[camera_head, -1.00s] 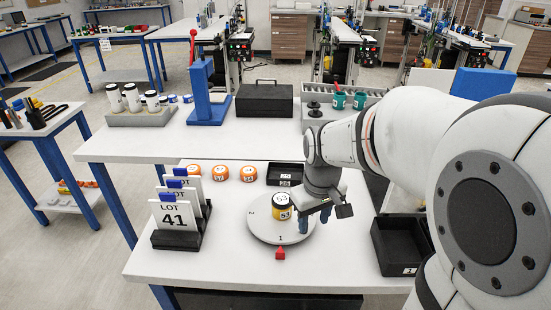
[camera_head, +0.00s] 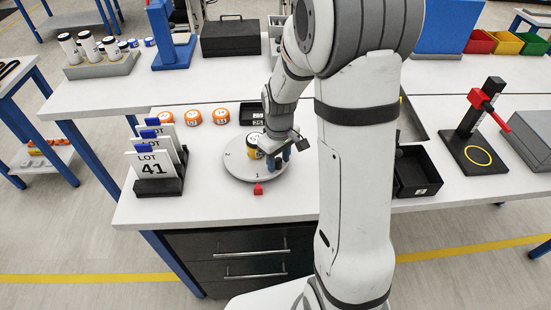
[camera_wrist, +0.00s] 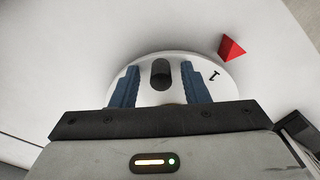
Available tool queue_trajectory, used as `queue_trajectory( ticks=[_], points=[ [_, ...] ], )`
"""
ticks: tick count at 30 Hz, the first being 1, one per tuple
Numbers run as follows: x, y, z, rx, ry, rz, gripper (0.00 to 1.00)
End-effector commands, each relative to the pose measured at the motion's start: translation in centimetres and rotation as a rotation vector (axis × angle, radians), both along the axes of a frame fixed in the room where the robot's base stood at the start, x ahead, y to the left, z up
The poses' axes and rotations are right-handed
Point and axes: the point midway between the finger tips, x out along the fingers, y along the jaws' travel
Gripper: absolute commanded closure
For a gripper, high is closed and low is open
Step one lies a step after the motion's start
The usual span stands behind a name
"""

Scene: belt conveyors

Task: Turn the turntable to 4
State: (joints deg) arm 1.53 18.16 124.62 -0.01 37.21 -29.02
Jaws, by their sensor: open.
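The turntable (camera_head: 238,170) is a round pale disc on the near bench. Its figure 1 faces the red pointer (camera_head: 258,189) at its front edge. My gripper (camera_head: 279,166) is at the disc's right side, fingers pointing down. In the wrist view, its blue fingers (camera_wrist: 161,88) are apart over the disc (camera_wrist: 146,97), with a black upright peg (camera_wrist: 161,72) between them, not visibly touching either finger. The red pointer (camera_wrist: 231,49) and the 1 show right of them. Figure 4 is not in sight.
A holder with LOT cards (camera_head: 157,187) stands left of the turntable. Several orange-lidded jars (camera_head: 193,118) and a small black tray (camera_head: 252,113) are behind it. A black bin (camera_head: 416,176) is to the right, partly hidden by my arm.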

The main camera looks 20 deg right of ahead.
Motion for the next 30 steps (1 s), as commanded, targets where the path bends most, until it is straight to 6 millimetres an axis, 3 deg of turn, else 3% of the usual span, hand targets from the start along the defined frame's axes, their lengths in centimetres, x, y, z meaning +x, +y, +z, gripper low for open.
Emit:
queue_trajectory(
  ticks=[8, 23, 30],
  points=[
    [-0.03, -0.04, -0.23, 0.000, 0.000, -0.001, 0.59],
    [-0.03, -0.08, -0.20, 0.000, 0.000, -0.002, 0.99],
    [-0.03, -0.10, -0.19, 0.000, 0.000, -0.003, 1.00]
  ],
)
